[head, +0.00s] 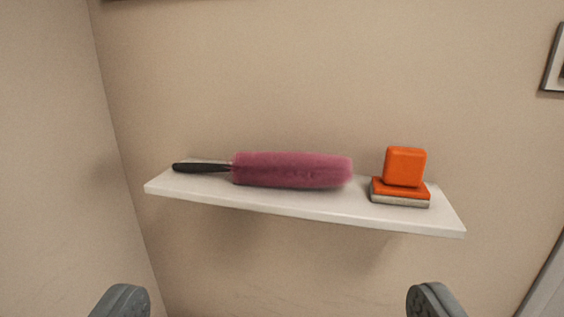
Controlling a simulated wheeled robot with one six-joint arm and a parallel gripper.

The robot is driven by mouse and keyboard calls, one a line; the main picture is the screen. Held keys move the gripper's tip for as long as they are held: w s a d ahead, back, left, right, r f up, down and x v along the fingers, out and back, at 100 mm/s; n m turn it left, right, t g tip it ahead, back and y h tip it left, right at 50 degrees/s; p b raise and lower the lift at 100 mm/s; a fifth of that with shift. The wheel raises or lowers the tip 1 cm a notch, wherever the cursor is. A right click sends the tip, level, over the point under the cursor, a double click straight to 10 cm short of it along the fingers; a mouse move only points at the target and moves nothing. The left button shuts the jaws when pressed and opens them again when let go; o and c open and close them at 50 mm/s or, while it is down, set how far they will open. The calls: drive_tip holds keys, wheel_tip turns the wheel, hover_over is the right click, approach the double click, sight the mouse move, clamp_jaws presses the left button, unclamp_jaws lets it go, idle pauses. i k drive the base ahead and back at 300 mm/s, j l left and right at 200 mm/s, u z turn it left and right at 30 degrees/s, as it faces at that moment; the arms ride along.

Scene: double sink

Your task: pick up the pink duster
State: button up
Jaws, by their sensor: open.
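The pink duster (292,170) lies on its side along a white wall shelf. Its fluffy pink head is at the middle of the shelf, and its black handle (200,168) points left. My gripper (278,302) shows at the bottom of the head view as two grey fingertips set wide apart. It is open and empty, and the fingertips appear below the shelf in the picture, apart from the duster.
The white shelf (300,208) is fixed to a beige wall. An orange block (405,166) sits on an orange and grey piece (400,193) at its right end. A side wall (50,150) stands at the left. A picture frame (553,65) hangs at the right edge.

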sight(280, 168)
drive_tip(key=u, duration=1.4)
drive_tip(key=k+l, duration=0.15)
drive_tip(key=k, duration=0.25)
drive_tip(key=k+l, duration=0.15)
drive_tip(key=k, duration=0.25)
drive_tip(key=i+l, duration=0.25)
drive_tip(key=i, duration=0.2)
drive_tip(key=i+l+z, duration=0.1)
drive_tip(key=i+l, duration=0.15)
drive_tip(key=i, duration=0.15)
drive_tip(key=i+l, duration=0.2)
drive_tip(key=i, duration=0.25)
drive_tip(key=z, duration=0.05)
